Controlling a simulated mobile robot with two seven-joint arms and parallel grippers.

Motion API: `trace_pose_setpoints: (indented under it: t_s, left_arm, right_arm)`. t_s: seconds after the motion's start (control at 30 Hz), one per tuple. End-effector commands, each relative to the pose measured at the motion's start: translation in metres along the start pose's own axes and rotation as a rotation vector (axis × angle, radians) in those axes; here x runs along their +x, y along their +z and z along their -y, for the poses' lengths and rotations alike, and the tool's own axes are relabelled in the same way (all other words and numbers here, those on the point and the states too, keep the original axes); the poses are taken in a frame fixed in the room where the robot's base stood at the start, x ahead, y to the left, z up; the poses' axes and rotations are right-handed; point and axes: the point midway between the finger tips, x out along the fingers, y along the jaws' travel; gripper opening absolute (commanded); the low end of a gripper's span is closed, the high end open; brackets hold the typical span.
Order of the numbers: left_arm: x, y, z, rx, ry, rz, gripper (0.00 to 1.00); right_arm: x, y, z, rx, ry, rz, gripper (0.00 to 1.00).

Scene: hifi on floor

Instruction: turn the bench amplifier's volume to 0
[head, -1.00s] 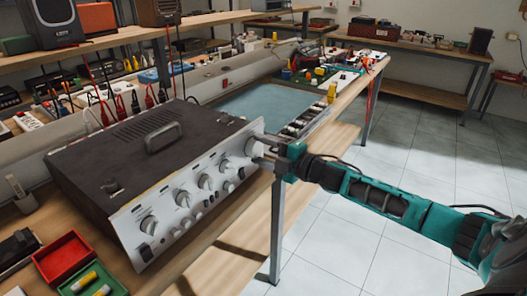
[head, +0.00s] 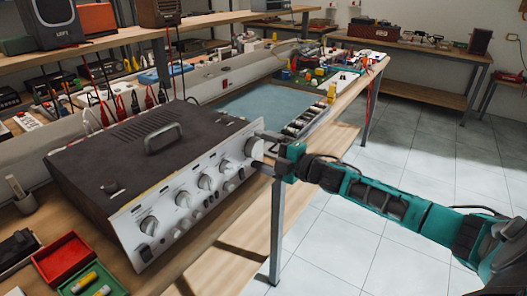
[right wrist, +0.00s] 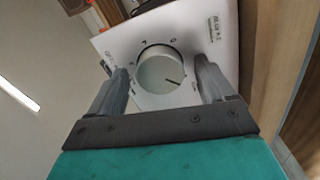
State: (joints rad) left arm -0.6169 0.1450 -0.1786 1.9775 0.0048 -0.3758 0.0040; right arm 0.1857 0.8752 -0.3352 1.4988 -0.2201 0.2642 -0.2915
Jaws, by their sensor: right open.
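The bench amplifier (head: 110,172) stands on the wooden bench, a dark case with a silver front panel and a row of knobs. The large knob (head: 254,148) at the panel's right end is also in the right wrist view (right wrist: 160,72), with a dark pointer line toward that picture's lower right. Markings around it are too small to read surely. My right gripper (head: 262,151) is open at this knob. In the right wrist view its fingers (right wrist: 163,80) stand on either side of the knob, with gaps showing on both sides. My left gripper is not in view.
A red tray (head: 62,260) and a green tray (head: 92,284) lie at the bench's front left. A blue-grey mat (head: 262,103) and a row of small parts (head: 305,122) lie beyond the amplifier. Open floor (head: 400,190) is at the right.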

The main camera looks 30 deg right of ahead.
Motion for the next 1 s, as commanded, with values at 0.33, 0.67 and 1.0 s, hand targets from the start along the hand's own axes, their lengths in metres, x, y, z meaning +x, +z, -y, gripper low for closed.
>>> trace_pose_setpoints:
  t_s: [0.33,0.67,1.0]
  left_arm:
    - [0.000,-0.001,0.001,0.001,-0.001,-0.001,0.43]
    - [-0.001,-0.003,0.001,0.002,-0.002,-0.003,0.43]
    - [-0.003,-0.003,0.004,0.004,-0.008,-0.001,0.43]
  right_arm:
    - [-0.022,0.001,0.002,0.003,-0.003,0.002,0.82]
    - [-0.068,0.000,0.001,0.003,-0.003,0.002,0.82]
    - [-0.112,0.000,0.000,0.001,-0.002,0.001,0.82]
